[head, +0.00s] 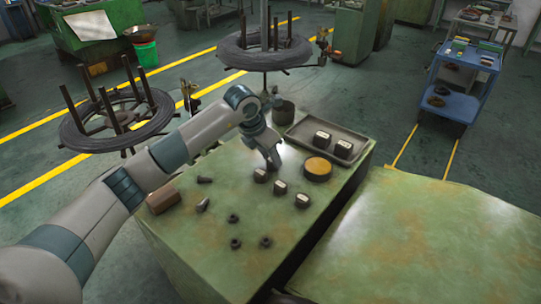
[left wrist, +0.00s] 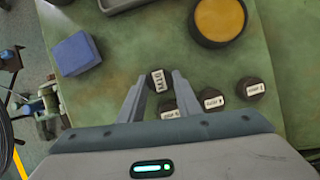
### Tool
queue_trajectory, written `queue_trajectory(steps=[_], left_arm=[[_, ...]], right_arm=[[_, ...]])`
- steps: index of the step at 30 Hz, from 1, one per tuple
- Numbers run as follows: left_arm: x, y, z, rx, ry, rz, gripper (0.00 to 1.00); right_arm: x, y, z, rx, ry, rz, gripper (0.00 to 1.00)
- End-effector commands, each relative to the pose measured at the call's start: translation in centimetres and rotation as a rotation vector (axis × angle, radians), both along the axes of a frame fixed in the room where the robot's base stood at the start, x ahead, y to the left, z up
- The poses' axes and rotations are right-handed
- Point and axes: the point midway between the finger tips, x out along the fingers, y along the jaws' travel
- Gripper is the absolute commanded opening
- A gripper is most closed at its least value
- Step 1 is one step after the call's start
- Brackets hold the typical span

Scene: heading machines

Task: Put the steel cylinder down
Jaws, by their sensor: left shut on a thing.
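My left gripper (head: 274,163) is low over the green table (head: 222,222), beside the row of dark cylinders. In the left wrist view its fingers (left wrist: 157,79) are shut on a small dark steel cylinder (left wrist: 157,84) with a pale lettered label. I cannot tell whether its base touches the table. Three similar labelled cylinders stand on the table, one at the near end (head: 302,201), one in the middle (head: 280,188) and one (head: 260,176) close to the gripper. My right gripper is not in view.
A grey tray (head: 345,159) holds two labelled cylinders (head: 322,140). A round yellow-topped dish (head: 317,169) stands beside it. A blue block (left wrist: 77,53) lies left of the fingers in the wrist view. Several nuts and bolts (head: 234,218) lie toward the table's near side.

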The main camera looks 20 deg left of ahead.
Motion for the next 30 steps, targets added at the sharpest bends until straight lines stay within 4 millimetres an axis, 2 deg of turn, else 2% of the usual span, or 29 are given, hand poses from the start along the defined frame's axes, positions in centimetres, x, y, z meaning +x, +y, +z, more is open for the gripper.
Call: queue_trajectory(steps=[2,3,4,5,19,23,30], left_arm=[[0.1,0.0,-0.2,0.0,-0.002,0.0,0.0],[0.0,0.0,-0.1,0.0,0.0,0.0,0.4],[0.0,0.0,-0.1,0.0,0.0,0.0,0.47],[0.0,0.0,-0.1,0.0,0.0,0.0,0.49],[-0.1,0.1,0.3,0.0,-0.002,0.0,0.49],[-0.4,0.4,1.4,0.002,-0.003,0.0,0.49],[-1.7,1.2,5.0,0.001,-0.005,0.0,0.49]], right_arm=[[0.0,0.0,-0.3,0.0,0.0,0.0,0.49],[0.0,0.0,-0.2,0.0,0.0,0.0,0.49],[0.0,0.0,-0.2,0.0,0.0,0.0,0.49],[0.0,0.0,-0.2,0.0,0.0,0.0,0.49],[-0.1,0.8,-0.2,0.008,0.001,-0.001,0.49],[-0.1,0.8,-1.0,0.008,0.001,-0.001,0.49],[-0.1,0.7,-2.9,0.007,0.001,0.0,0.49]])
